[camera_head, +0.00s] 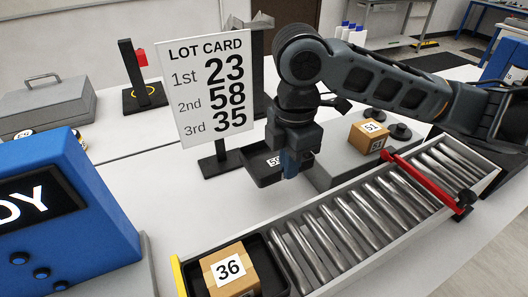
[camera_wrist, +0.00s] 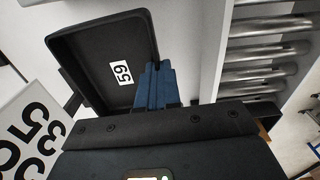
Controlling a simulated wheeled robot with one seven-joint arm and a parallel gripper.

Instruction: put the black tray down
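A black tray (camera_head: 262,177) with a white label reading 59 is at the middle of the head view, behind the roller conveyor. In the wrist view the empty tray (camera_wrist: 100,94) fills the upper left. My gripper (camera_head: 290,166) has its blue fingers closed on the tray's right rim; in the wrist view the fingers (camera_wrist: 157,82) meet at that rim. My gripper hides part of the tray in the head view. I cannot tell whether the tray's underside touches the white table.
A roller conveyor (camera_head: 346,224) has a red bar (camera_head: 428,184) across it and a box marked 36 (camera_head: 230,272) in another black tray at its near end. A box marked 51 (camera_head: 368,136) sits on a grey platform. The lot card (camera_head: 211,88) reads 23, 58, 35. White table is clear in front of it.

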